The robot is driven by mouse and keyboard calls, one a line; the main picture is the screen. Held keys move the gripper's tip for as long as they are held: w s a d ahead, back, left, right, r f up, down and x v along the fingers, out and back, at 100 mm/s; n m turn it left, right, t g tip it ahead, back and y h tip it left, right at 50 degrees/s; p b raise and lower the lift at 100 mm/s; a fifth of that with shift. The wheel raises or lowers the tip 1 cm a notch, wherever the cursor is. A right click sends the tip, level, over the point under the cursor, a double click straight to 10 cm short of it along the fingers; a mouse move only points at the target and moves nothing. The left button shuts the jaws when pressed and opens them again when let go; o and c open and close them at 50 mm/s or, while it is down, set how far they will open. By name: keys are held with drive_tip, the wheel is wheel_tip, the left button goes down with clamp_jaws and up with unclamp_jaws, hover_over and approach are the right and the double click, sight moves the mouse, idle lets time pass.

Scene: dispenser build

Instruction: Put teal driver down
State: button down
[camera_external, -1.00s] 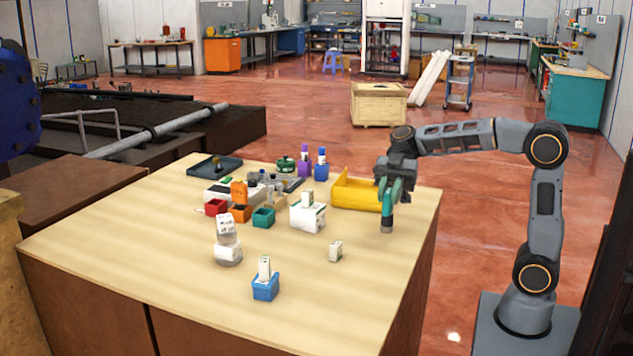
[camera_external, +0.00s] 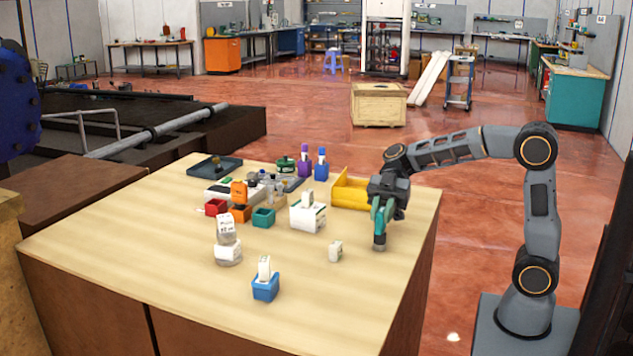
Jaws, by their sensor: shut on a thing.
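The teal driver (camera_external: 379,228) is upright, its dark lower end pointing down at the right part of the wooden table (camera_external: 320,300). My gripper (camera_external: 382,205) is shut on its upper part from above. The driver's lower end is at or very near the table top; I cannot tell whether it touches. The gripper fingers are small and partly merged with the driver in this view.
A small white box (camera_external: 336,251) lies to the left of the driver. A white box (camera_external: 307,215), a blue holder (camera_external: 265,287) and several small bins stand further left. The table's front right is clear.

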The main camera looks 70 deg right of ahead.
drive_tip(key=c, duration=1)
unclamp_jaws()
drive_tip(key=shift+r+p, duration=0.2)
drive_tip(key=shift+p, duration=0.15)
drive_tip(key=v, duration=1.2)
drive_tip(key=shift+f, duration=0.15)
drive_tip(key=s+f+m+t+h+p, duration=0.1)
drive_tip(key=s+f+m+h+p, duration=0.1)
drive_tip(key=m, duration=0.4)
drive_tip(key=s+f+m+t+h+p, duration=0.1)
drive_tip(key=s+f+m+h+p, duration=0.1)
drive_tip(key=s+m+h+p, duration=0.2)
drive_tip(key=s+f+m+t+h+p, duration=0.1)
drive_tip(key=s+m+h+p, duration=0.2)
drive_tip(key=s+m+h, duration=0.4)
drive_tip(key=shift+s+d+f+m+t+p, duration=0.3)
drive_tip(key=shift+s+f+p, duration=0.05)
drive_tip(key=shift+f+p, duration=0.05)
